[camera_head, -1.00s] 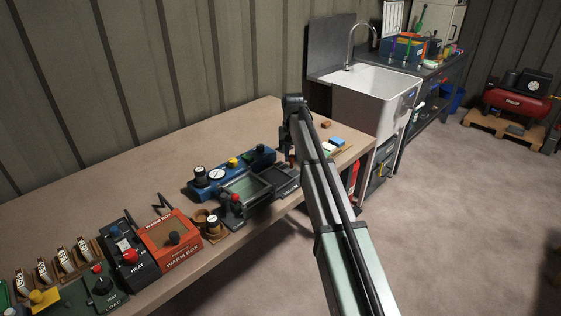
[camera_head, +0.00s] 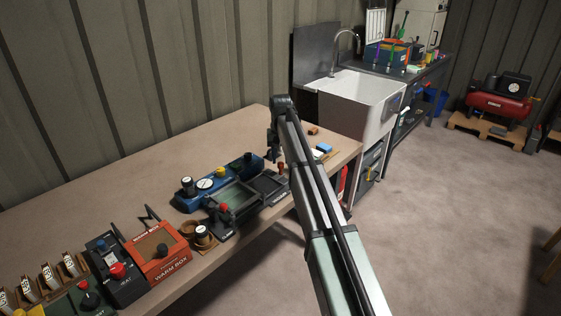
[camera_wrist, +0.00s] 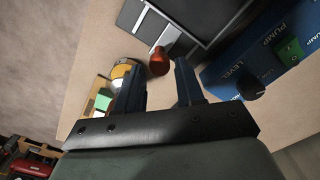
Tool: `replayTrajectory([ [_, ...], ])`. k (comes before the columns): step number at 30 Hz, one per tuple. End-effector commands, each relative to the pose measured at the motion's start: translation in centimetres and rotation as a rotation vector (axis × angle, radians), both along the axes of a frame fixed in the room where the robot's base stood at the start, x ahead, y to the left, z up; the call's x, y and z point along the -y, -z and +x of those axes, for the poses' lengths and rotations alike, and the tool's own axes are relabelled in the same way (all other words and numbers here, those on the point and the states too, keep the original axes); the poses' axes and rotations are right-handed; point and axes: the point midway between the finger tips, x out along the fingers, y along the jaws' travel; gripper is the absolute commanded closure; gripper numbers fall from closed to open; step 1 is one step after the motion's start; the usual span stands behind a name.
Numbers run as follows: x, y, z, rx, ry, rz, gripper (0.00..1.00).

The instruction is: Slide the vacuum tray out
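A black-framed vacuum unit (camera_head: 221,211) with a greenish window lies near the bench's front edge. What looks like its dark tray (camera_head: 268,182) is at its right end, with a small reddish knob (camera_head: 283,169). In the wrist view the red knob (camera_wrist: 159,62) shows in front of the dark tray edge (camera_wrist: 190,45). My gripper (camera_head: 272,157) points down over the bench, just behind and left of the knob in the head view. In the wrist view my gripper (camera_wrist: 158,75) is open, and the knob appears between and just past the fingertips. I cannot tell whether they touch.
A blue pump box (camera_head: 207,194) stands behind the unit; its labelled face (camera_wrist: 260,60) is close to my right finger in the wrist view. An orange warm box (camera_head: 157,252) is to the left. Small blocks lie right, before the sink (camera_head: 360,100).

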Motion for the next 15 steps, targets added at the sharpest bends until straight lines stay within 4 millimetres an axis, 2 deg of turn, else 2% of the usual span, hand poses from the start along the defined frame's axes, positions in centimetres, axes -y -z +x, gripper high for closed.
replayTrajectory([
  [9,0.0,-6.3,0.1,0.002,0.000,0.000,0.62],
  [15,0.0,-9.5,0.1,0.002,0.000,0.000,0.62],
])
